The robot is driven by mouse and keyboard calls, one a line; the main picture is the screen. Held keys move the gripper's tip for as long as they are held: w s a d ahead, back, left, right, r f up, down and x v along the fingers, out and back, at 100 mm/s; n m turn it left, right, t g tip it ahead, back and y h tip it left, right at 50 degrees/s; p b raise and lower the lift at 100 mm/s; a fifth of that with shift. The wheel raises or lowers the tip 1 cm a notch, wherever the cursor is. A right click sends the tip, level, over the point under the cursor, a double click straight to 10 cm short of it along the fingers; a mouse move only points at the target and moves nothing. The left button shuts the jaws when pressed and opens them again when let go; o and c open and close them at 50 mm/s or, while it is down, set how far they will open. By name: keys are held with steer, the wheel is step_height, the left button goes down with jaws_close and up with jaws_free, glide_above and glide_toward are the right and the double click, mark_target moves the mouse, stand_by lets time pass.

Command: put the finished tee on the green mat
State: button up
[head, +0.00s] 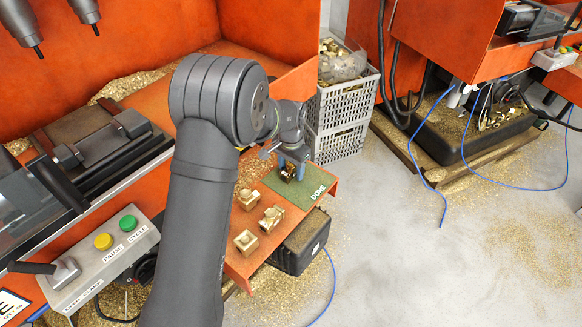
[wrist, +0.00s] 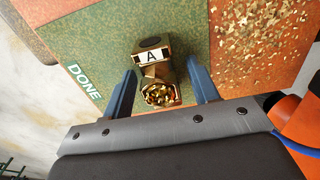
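A dark brass tee (wrist: 157,72) with a white label "A" is on the green mat (wrist: 105,50) in the wrist view and appears to rest on it. Golden chips show in its near opening. The mat (head: 306,193), marked "DONE", lies at the table's right end in the head view, with the tee (head: 287,173) on its far part. My gripper (wrist: 162,68) points down at the mat with its blue fingers on either side of the tee. Gaps show between tee and fingers, so it looks open. In the head view the gripper (head: 290,168) partly hides the tee.
Three lighter brass pieces (head: 271,218) stand on the orange table left of and nearer than the mat. Loose chips (wrist: 270,30) lie beside the mat. A grey crate (head: 338,118) stands behind the table. A control box (head: 105,255) with buttons is at the left.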

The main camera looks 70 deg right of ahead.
steer(key=shift+r, duration=0.1)
step_height(320, 180, up, 12)
stand_by(0.5)
steer(key=shift+f, duration=4.2)
steer(key=shift+f, duration=0.1)
